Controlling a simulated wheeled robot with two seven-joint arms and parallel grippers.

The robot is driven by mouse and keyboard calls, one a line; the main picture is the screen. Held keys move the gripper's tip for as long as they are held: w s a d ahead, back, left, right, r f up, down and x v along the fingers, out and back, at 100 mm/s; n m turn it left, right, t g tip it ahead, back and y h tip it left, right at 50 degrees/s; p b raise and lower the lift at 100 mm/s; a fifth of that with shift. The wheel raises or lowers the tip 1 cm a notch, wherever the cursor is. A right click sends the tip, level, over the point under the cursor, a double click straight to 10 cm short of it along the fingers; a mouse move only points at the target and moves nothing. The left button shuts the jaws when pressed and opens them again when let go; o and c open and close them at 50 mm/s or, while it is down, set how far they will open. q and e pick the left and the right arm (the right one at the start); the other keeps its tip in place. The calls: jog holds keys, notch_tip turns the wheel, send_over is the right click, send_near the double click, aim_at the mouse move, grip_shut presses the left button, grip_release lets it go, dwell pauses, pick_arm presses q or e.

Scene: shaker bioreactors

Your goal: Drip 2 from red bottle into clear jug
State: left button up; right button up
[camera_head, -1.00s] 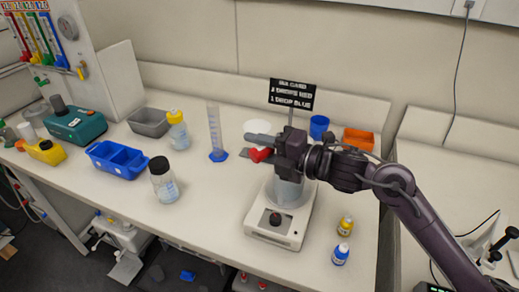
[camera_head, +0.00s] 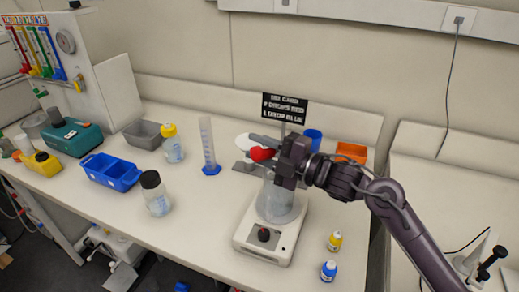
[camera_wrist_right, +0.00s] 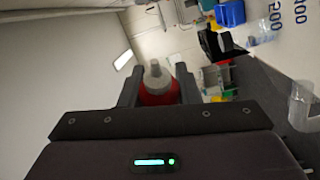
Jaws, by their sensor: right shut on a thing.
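My right gripper (camera_head: 272,150) is shut on the red bottle (camera_head: 261,154) and holds it up above the clear jug (camera_head: 277,203). The red bottle lies tilted sideways in the head view. In the right wrist view the red bottle (camera_wrist_right: 158,85), with its pale nozzle, sits between the two fingers. The clear jug stands on a white stirrer (camera_head: 266,241) with a dark knob, and its top is partly hidden by my right gripper. I cannot see any drop falling. My left gripper is out of view.
A black card (camera_head: 284,108) with white text stands behind the jug. Yellow (camera_head: 334,241) and blue (camera_head: 328,271) bottles stand right of the stirrer. A graduated cylinder (camera_head: 207,147), a black-capped bottle (camera_head: 154,193) and a blue tray (camera_head: 111,171) stand to the left. The front left bench is clear.

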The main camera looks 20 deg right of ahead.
jog(key=shift+d, duration=0.2)
jog(key=shift+r+m+t+p, duration=0.3)
jog(key=shift+r+m, duration=0.1)
jog(key=shift+m, duration=0.5)
jog(key=shift+d+r+m+y, duration=0.15)
jog(key=shift+r+m+y, duration=0.15)
jog(key=shift+m, duration=0.4)
dwell(1.2)
jog(key=n, duration=0.1)
jog(key=r+n, duration=0.1)
jog(key=n, duration=0.1)
jog(key=shift+n+g+h, duration=0.3)
jog(key=shift+g+h, duration=0.1)
jog(key=shift+f, duration=0.15)
